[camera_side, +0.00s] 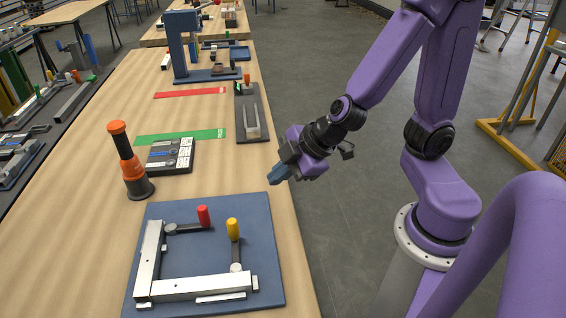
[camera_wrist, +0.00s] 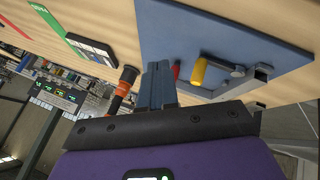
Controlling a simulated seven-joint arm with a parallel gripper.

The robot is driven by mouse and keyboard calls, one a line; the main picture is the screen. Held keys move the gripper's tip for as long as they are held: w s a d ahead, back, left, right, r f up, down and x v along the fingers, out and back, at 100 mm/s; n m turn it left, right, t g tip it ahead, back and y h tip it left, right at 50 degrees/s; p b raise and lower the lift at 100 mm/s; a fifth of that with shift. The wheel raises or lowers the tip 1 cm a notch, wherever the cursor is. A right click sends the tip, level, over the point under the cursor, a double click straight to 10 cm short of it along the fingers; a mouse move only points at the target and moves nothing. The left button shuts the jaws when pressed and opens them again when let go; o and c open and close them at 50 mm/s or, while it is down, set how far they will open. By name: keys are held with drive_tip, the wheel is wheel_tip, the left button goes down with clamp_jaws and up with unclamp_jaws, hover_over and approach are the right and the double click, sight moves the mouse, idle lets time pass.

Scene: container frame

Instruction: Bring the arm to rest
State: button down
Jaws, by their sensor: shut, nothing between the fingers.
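My gripper (camera_side: 276,178) is shut and empty in the side view, in the air by the right edge of the wooden table. Its closed fingers also show in the wrist view (camera_wrist: 158,84). It is above and behind the blue base plate (camera_side: 268,290), touching nothing that I can see. On the plate lie silver metal bars (camera_side: 195,288) set in an L, with a red-handled clamp (camera_side: 203,216) and a yellow-handled clamp (camera_side: 233,229).
A black device with buttons (camera_side: 170,156), a green strip (camera_side: 212,134), a red strip (camera_side: 190,92), a grey tray (camera_side: 251,112) and a blue press-like stand (camera_side: 180,45) lie farther back. Open floor is right of the table.

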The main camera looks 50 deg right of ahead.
drive_tip(key=shift+d+r, duration=0.75)
drive_tip(key=shift+r, duration=0.25)
drive_tip(key=s+d+r+g+h, duration=0.1)
drive_tip(key=s+g, duration=0.5)
drive_tip(key=s, duration=0.9)
drive_tip(key=shift+d+g+h, duration=0.4)
drive_tip(key=shift+d+h, duration=0.2)
drive_tip(key=shift+d, duration=0.5)
drive_tip(key=shift+w+r, duration=0.1)
